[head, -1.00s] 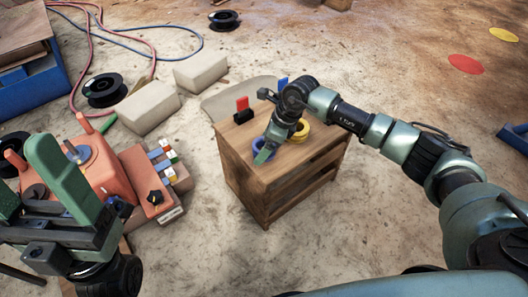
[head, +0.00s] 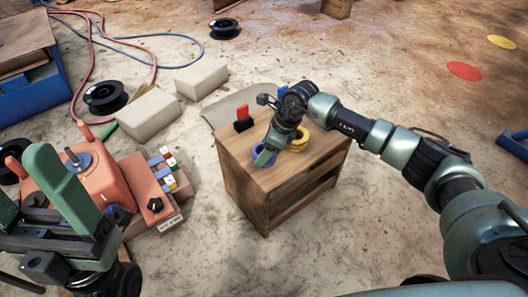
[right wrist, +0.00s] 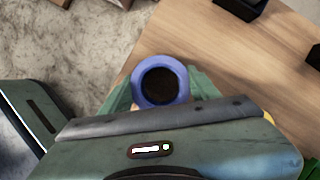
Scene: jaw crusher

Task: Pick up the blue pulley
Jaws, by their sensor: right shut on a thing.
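The blue pulley (head: 258,159) is at the front left part of the small wooden cabinet's top (head: 285,172), mostly hidden by my right gripper (head: 266,155). In the right wrist view the blue pulley (right wrist: 140,84) shows as a round ring with a dark centre, between the green fingers. My right gripper (right wrist: 160,92) is shut on it. Whether the pulley touches the wood cannot be told. My left gripper (head: 28,182) is open and empty, at the left near the orange machine.
A yellow pulley (head: 300,142) sits just behind my right gripper on the cabinet. A red and black part (head: 243,119) stands at its back left. The orange machine (head: 105,182), pale blocks (head: 148,113) and black spools (head: 105,95) lie left.

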